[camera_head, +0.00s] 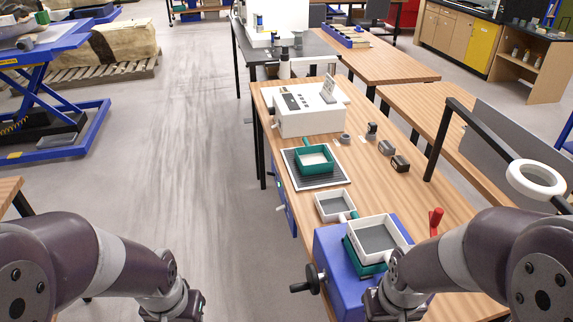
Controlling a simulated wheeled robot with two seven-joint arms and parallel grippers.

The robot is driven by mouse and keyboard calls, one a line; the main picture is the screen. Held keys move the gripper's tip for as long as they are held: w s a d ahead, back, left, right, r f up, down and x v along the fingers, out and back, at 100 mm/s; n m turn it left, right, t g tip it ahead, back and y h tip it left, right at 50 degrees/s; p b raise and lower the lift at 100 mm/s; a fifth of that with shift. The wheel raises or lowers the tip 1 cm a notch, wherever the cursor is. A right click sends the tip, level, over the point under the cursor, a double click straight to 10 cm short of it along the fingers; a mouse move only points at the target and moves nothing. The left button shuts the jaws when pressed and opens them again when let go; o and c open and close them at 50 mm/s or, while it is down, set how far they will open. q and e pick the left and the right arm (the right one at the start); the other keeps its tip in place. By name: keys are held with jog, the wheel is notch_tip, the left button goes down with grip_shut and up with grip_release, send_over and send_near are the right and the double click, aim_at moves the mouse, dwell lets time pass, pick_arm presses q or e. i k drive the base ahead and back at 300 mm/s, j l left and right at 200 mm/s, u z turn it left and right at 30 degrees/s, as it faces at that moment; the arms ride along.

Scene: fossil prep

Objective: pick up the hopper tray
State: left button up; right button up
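A white-rimmed tray with a grey floor (378,222) sits on top of a blue machine with a side crank (333,262). A teal tray part (352,258) shows under it. This looks like the hopper tray, though no label confirms it. My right gripper (390,306) is at the bottom of the view, in front of the blue machine and near the tray's front edge. Whether it touches anything cannot be told. My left gripper (180,308) is over the floor, left of the bench and away from the trays. The fingers of both grippers are mostly cut off or hidden.
A smaller white tray (324,218) lies just behind the machine. A teal tray with pale contents (301,161) rests on a dark mat (291,180). A white box device (300,123), small dark blocks (400,164) and a ring lamp (535,191) stand around.

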aim_at(310, 160)
jog(key=i+j+u, duration=0.2)
jog(key=i+u, duration=0.15)
jog(key=i, duration=0.25)
jog(key=i+j+u, duration=0.1)
jog(key=i+u, duration=0.25)
jog(key=i, duration=0.25)
jog(key=i+z, duration=0.35)
jog(key=i+j+z, duration=0.35)
jog(key=i, duration=0.15)
jog(key=i+j+z, duration=0.35)
jog(key=i+l, duration=0.1)
